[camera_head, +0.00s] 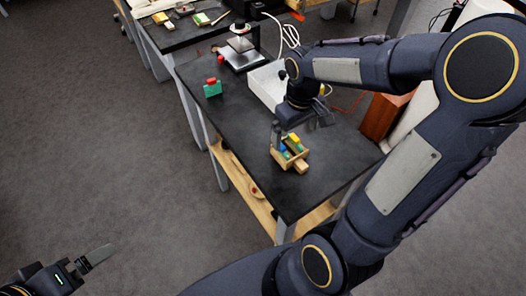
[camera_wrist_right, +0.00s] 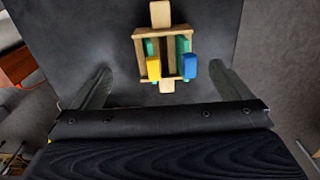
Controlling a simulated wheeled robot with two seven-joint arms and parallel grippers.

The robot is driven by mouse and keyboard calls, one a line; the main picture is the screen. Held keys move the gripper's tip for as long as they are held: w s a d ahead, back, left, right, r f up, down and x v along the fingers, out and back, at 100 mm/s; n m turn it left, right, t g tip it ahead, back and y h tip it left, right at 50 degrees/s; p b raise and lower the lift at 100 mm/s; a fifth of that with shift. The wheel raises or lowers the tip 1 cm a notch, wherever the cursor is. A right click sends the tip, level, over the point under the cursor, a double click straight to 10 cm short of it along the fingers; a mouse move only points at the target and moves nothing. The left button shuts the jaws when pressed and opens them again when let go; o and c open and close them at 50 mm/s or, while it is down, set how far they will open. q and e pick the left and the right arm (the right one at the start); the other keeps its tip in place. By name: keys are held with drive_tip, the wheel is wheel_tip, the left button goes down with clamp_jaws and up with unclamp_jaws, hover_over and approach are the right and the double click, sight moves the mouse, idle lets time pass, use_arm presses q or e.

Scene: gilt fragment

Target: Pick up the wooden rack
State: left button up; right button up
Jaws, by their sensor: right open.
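The wooden rack (camera_head: 292,161) stands on the black table, with yellow, blue and green blocks in it. In the right wrist view the rack (camera_wrist_right: 166,33) is at top centre, with a light wood handle or bar sticking out at each end. My right gripper (camera_head: 301,127) is open beside and above the rack. In the right wrist view its two fingers are spread wide to either side of the rack's near end, with nothing between them held. My left gripper (camera_head: 93,259) is far off at bottom left, over the floor; I cannot tell its opening.
The black table (camera_head: 240,122) has bare room left of the rack. A green block with a red top (camera_head: 212,88) stands near its left edge. A white bin (camera_head: 267,84) and a stand with a grey plate (camera_head: 240,55) are behind. A lower wooden shelf (camera_head: 240,183) shows below.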

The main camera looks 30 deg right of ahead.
sight(291, 149)
drive_tip(key=shift+w+a+f, duration=0.1)
drive_tip(key=shift+w+f, duration=0.1)
drive_tip(key=shift+f, duration=0.25)
drive_tip(key=f, duration=0.7)
drive_tip(key=shift+s+a, duration=0.1)
drive_tip(key=shift+a, duration=0.1)
drive_tip(key=c, duration=1.1)
